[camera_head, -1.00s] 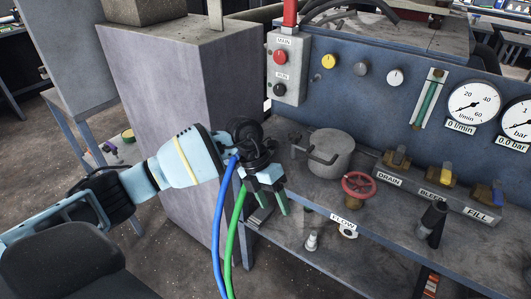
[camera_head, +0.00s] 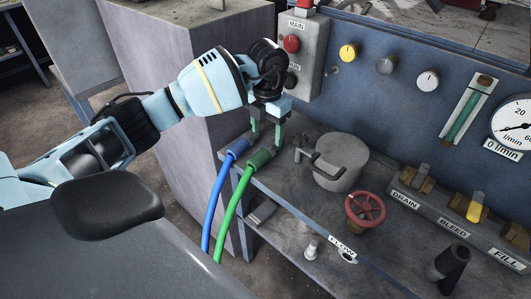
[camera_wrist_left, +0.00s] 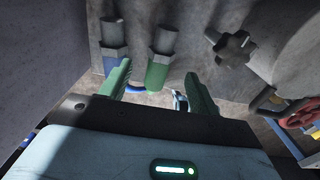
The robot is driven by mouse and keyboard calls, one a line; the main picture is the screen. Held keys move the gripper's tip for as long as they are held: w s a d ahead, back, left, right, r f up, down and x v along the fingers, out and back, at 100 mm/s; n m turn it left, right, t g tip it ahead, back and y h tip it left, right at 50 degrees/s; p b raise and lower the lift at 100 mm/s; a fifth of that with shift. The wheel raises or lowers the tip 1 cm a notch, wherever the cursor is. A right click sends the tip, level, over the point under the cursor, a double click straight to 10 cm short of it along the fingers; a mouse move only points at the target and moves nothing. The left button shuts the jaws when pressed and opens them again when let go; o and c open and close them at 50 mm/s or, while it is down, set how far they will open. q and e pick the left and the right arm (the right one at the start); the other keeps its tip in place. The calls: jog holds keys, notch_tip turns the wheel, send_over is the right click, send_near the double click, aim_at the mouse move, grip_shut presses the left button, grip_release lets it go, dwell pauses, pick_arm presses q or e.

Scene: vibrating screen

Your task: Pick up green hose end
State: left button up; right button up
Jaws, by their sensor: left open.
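The green hose end (camera_head: 260,158) lies at the left edge of the grey bench, its green hose hanging down toward the floor. The blue hose end (camera_head: 237,147) lies just left of it. My left gripper (camera_head: 267,134) is open and points down, close to the green hose end in the head view. In the left wrist view the green hose end (camera_wrist_left: 158,73) sits between the two green fingers of my left gripper (camera_wrist_left: 158,80), with a gap on each side. The blue hose end (camera_wrist_left: 114,58) is close to the left finger there. My right gripper is not in view.
A lidded grey pot (camera_head: 342,163) and a red valve wheel (camera_head: 365,209) stand right of the hose ends. A grey switch box (camera_head: 304,60) is close behind my left gripper. A knobbed grey fitting (camera_wrist_left: 231,47) lies right of the fingers in the wrist view.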

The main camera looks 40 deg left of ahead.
aim_at(268, 145)
pick_arm(q)
jog(key=shift+w+f, duration=0.15)
jog(key=shift+f, duration=0.8)
jog(key=shift+d+f, duration=0.1)
jog(key=shift+f, duration=2.5)
jog(key=c, duration=1.2)
jog(key=shift+r, duration=0.1)
